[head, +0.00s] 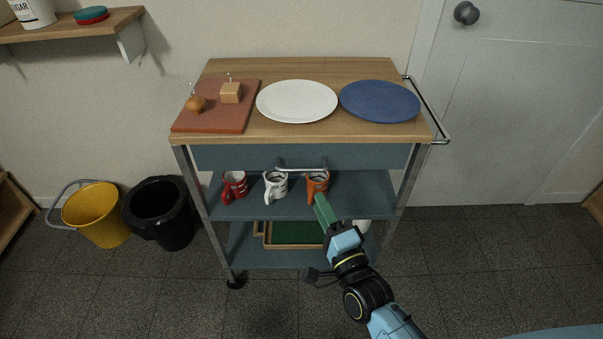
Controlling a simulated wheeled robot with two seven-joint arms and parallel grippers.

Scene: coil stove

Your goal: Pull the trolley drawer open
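The trolley (285,75) stands against the wall, with a wooden top and blue-grey shelves. Its drawer (360,157) has a blue-grey front just under the top and looks closed. A silver bar handle (300,168) is at the middle of the drawer front. My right gripper (319,198) reaches up from the lower right. Its green fingers are just below the handle's right end, in front of the orange mug, with no visible hold on the handle. The finger gap cannot be made out. My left gripper is not in view.
A red mug (234,186), a white mug (275,187) and an orange mug (317,182) stand on the shelf below the drawer. A white plate (297,101), blue plate (380,101) and red board (215,120) are on top. A yellow bucket (97,215) and black bin (160,213) stand left.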

